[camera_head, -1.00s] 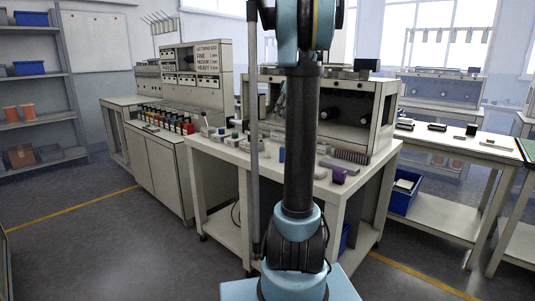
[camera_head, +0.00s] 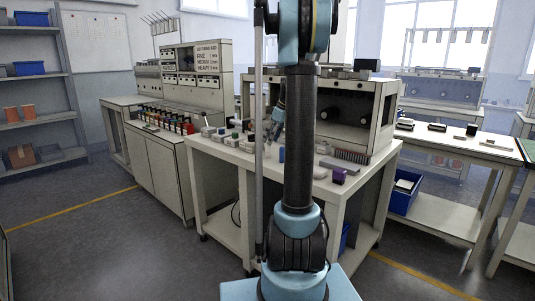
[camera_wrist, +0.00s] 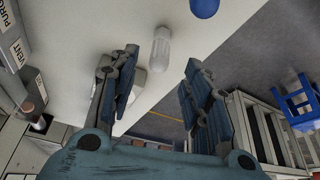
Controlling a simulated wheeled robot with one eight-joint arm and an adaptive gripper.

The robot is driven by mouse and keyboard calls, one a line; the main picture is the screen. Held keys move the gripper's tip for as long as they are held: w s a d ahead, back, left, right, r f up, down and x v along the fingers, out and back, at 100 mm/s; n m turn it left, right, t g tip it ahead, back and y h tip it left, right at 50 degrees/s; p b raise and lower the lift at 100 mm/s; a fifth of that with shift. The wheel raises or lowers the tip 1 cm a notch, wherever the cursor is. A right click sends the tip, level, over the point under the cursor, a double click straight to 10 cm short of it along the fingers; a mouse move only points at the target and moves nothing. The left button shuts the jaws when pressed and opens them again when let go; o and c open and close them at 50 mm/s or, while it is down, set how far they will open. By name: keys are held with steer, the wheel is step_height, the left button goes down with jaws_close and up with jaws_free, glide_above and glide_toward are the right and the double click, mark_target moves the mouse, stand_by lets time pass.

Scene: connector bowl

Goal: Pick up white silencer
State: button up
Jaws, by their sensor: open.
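The white silencer (camera_wrist: 160,48) is a small pale cylinder with a rounded end, on the light worktop in the wrist view. My gripper (camera_wrist: 163,64) is open, with one dark blue finger on each side of the picture. In the wrist view the silencer appears between and just past the fingertips, apart from both fingers. In the head view my gripper (camera_head: 273,130) hangs over the workbench, partly behind my arm and the pole. I cannot clearly make out the silencer in the head view.
A blue rounded part (camera_wrist: 204,7) lies near the silencer. A pale block (camera_wrist: 134,82) is partly behind the left finger. The workbench (camera_head: 222,158) carries several small parts, a purple piece (camera_head: 339,175) and a cabinet (camera_head: 375,115) behind. The table edge runs close to the silencer.

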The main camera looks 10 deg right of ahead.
glide_above(268, 158)
steer(key=w, duration=0.1)
step_height(268, 158, down, 4)
steer(key=shift+w+d+f, duration=0.15)
steer(key=shift+f, duration=0.1)
steer(key=c, duration=1)
